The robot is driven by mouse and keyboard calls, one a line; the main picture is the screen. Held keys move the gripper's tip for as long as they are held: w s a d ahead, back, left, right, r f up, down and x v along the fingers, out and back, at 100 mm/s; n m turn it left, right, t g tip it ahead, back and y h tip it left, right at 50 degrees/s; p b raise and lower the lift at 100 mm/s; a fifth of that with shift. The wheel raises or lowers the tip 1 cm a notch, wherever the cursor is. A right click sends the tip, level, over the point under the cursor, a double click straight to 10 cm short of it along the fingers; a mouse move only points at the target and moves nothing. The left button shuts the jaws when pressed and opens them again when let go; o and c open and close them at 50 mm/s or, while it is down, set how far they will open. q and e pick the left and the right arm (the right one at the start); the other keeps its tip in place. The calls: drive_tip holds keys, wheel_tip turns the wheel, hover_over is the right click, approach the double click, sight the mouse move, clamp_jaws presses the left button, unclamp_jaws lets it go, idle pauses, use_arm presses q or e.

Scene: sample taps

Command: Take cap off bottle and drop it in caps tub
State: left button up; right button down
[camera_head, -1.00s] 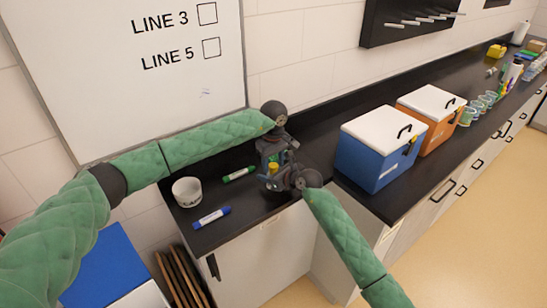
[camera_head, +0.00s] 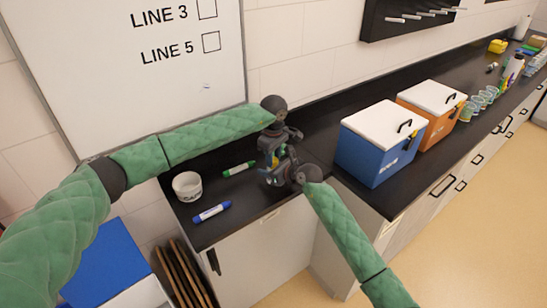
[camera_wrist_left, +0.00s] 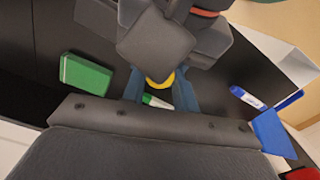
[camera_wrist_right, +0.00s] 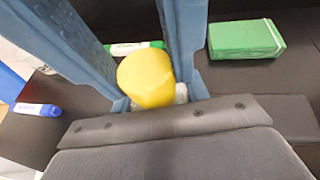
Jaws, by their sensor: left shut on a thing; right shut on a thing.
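The yellow cap (camera_wrist_right: 146,78) sits between blue fingers in the right wrist view, and its edge shows in the left wrist view (camera_wrist_left: 160,79). My left gripper (camera_head: 272,148) is shut on it from above. My right gripper (camera_head: 276,176) is just below, shut on the bottle. Only a pale bit of the bottle (camera_wrist_right: 181,93) shows beside the cap; the grippers hide the rest. I cannot tell whether cap and bottle still touch. The white caps tub (camera_head: 187,188) stands upright at the counter's left end, left of both grippers.
A green marker (camera_head: 239,169) and a blue marker (camera_head: 212,212) lie near the tub. A green block (camera_wrist_right: 246,39) lies beside the grippers. Blue (camera_head: 377,150) and orange (camera_head: 432,115) coolers stand to the right. The whiteboard (camera_head: 130,70) rises behind my left arm.

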use_arm(q)
drive_tip(key=o, duration=1.1)
drive_tip(key=shift+r, duration=2.4)
drive_tip(key=shift+c, duration=0.3)
wheel_tip(320, 180, up, 3)
drive_tip(key=m, duration=0.3)
drive_tip(key=shift+f, duration=3.9)
drive_tip(key=shift+c, duration=0.4)
